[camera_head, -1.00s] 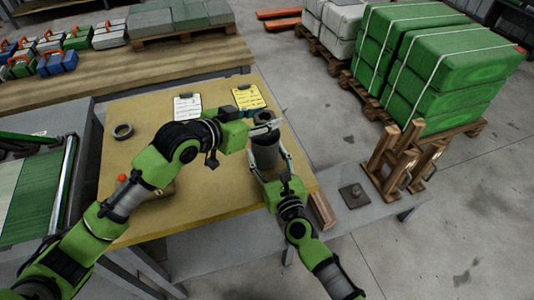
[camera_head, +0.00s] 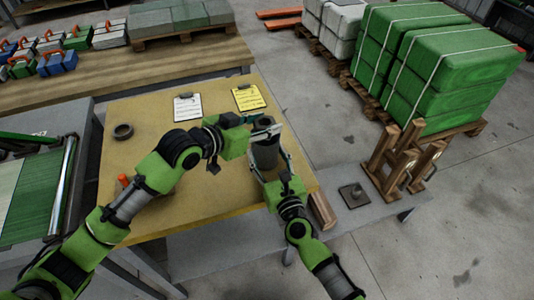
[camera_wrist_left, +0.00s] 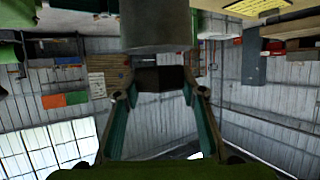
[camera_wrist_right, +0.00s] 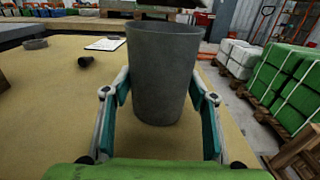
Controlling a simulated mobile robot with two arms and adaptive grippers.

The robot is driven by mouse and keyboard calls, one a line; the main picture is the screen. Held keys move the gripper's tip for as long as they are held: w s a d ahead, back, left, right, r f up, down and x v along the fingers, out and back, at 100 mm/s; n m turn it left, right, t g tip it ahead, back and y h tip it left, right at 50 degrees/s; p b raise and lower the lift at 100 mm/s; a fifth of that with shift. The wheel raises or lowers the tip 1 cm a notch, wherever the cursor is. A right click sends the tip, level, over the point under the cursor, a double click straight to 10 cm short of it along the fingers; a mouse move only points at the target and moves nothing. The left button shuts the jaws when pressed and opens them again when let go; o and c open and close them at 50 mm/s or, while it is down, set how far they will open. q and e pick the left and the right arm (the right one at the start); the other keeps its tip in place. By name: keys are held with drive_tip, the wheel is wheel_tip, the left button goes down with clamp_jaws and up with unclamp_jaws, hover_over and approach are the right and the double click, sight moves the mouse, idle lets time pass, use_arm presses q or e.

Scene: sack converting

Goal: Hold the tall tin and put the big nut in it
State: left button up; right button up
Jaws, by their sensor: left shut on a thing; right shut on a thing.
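The tall tin (camera_head: 265,156) is a dark grey open cylinder standing upright near the right edge of the yellow table. My right gripper (camera_head: 268,160) is shut around its sides; the right wrist view shows a finger on each side of the tin (camera_wrist_right: 163,75). My left gripper (camera_head: 262,127) is at the tin's mouth. It is shut on the big nut (camera_wrist_left: 160,78), a dark block between its fingertips in the left wrist view. The nut also shows over the tin's top in the head view (camera_head: 265,121). The tin's inside is hidden.
A wooden stand (camera_head: 400,160) and a dark plate with a knob (camera_head: 354,195) are right of the table. Green bales stand behind.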

use_arm(q)
drive_tip(key=shift+f, duration=0.9)
drive_tip(key=o, duration=1.1)
drive_tip(key=shift+o, duration=0.2)
drive_tip(key=o, duration=0.6)
drive_tip(key=shift+c, duration=0.2)
drive_tip(key=shift+f, duration=0.15)
drive_tip(key=shift+s+a, duration=0.1)
